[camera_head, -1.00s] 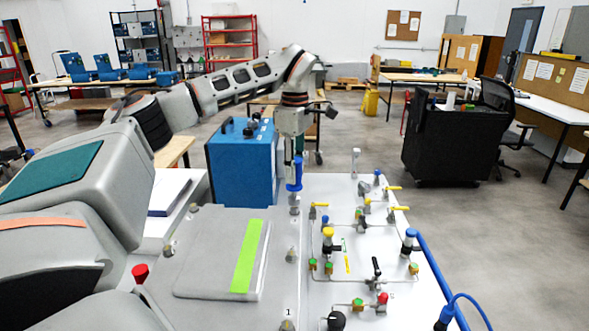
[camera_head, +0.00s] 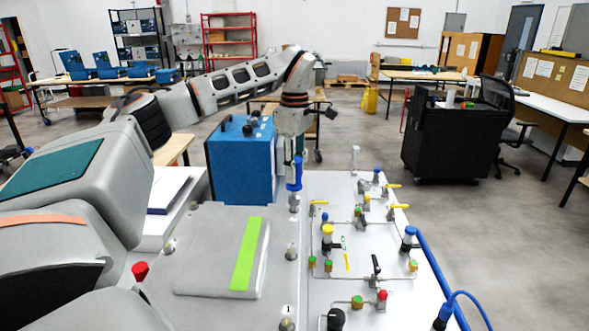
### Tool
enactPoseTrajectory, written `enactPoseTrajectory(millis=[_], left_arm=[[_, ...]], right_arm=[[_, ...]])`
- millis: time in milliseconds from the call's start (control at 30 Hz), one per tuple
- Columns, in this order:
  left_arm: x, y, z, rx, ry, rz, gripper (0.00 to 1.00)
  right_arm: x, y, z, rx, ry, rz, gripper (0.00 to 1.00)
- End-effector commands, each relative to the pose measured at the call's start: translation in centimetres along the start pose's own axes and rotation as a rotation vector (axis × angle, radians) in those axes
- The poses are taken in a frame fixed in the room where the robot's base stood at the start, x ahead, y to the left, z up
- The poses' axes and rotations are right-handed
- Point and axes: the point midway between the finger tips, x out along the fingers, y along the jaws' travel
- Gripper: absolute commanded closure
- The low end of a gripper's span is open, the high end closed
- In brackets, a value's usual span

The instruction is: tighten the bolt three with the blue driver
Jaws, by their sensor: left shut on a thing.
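My left gripper (camera_head: 297,152) comes down from the arm at the back of the panel and is shut on the blue driver (camera_head: 295,174). The driver hangs upright, its lower end at or just above a bolt (camera_head: 294,203) at the far right corner of the grey cover; I cannot tell whether they touch. Other bolts stand along the cover's edge: one midway (camera_head: 291,251), one near the front (camera_head: 287,324) by a label "1", and one at the left (camera_head: 169,246). The label at the far bolt is not readable. My right gripper is not in view.
A grey cover with a green stripe (camera_head: 245,255) lies in the middle. Right of it, a white panel (camera_head: 330,288) carries several valves and fittings, with a blue hose (camera_head: 436,270) along its edge. A blue box (camera_head: 240,165) stands behind, close to the driver.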

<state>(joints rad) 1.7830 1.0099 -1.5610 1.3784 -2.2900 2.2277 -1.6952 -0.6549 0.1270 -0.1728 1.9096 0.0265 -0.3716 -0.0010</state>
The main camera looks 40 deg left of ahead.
Motion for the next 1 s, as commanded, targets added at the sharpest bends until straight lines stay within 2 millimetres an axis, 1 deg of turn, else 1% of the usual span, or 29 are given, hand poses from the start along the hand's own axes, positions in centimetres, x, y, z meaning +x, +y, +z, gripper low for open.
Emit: enactPoseTrajectory(millis=[1000], left_arm=[[1.4,0.0,0.0,0.001,-0.001,0.000,1.00]], right_arm=[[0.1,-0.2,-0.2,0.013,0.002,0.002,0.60]])
